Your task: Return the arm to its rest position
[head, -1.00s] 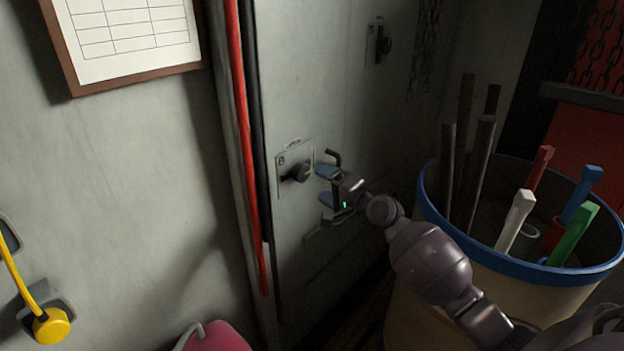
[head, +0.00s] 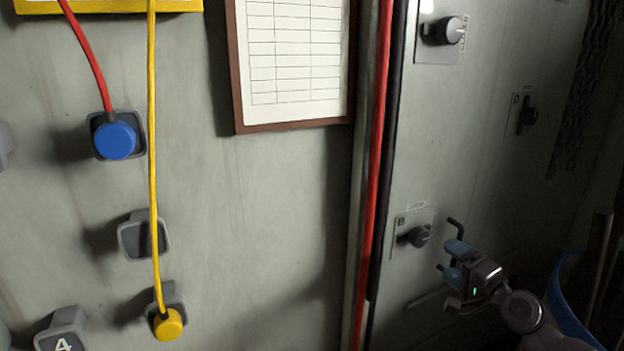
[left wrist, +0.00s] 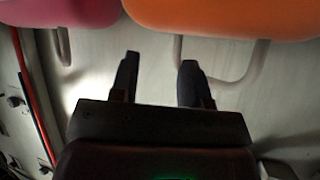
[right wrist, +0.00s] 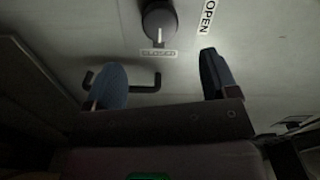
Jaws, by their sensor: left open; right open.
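My right gripper (head: 449,259) is open and empty in front of the grey door, at the lower right of the head view. It is just right of a dark round knob (head: 419,236) on a plate. A black bar handle (head: 456,226) shows behind its fingers. In the right wrist view the open right gripper (right wrist: 158,72) has the handle (right wrist: 145,86) behind its fingers and the knob (right wrist: 159,20) beyond, by "CLOSED" and "OPEN" labels. My left gripper (left wrist: 160,72) is open and empty in the left wrist view. The head view does not show it.
A bin with a blue rim (head: 562,300) stands close to my right arm. Red (head: 376,165) and black cables run down the door's edge. Yellow (head: 153,150) and red cables hang at left. Orange (left wrist: 220,15) and pink (left wrist: 70,12) objects are near my left gripper.

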